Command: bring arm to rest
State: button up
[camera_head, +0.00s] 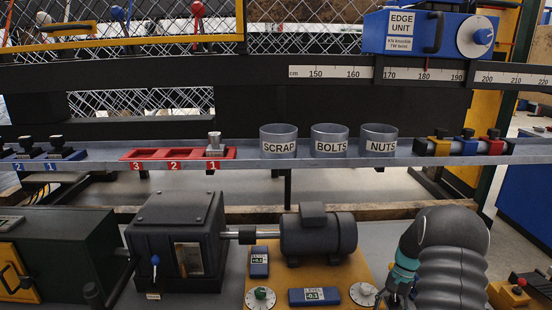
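My arm shows at the lower right as a dark grey rounded link with a ribbed sleeve and a teal band. My gripper (399,297) seems to be the small dark part below the teal band, at the bottom edge of the picture. It is partly cut off and too small to show whether its fingers are open or shut. I see nothing held in it. It appears in front of the right end of the yellow motor plate (272,282), near a white dial (364,294); I cannot tell whether they touch.
A grey rail (330,157) carries cups labelled SCRAP (279,141), BOLTS (330,141) and NUTS (379,141), and a red numbered tray (150,155). A motor (318,234) and dark gearbox (176,240) stand below. The blue EDGE UNIT (425,33) hangs above.

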jog(key=s+a+r+n+t+h+p, duration=0.1)
jog(key=s+a+r+n+t+p, duration=0.1)
jog(key=s+a+r, duration=0.4)
jog(key=s+a+r+n+t+h+p, duration=0.1)
jog(key=s+a+r, duration=0.5)
jog(key=s+r, duration=0.7)
jog(key=s+a+r+n+t+h+p, duration=0.1)
jog(key=s+a+r+n+t+p, duration=0.2)
jog(key=s+r, duration=0.6)
jog(key=a+r+n+t, duration=0.2)
jog(key=a+r, duration=0.1)
jog(key=r, duration=0.6)
jog(key=shift+s+a+r+t, duration=0.3)
jog(key=shift+a+t, duration=0.1)
jog(key=shift+d, duration=0.1)
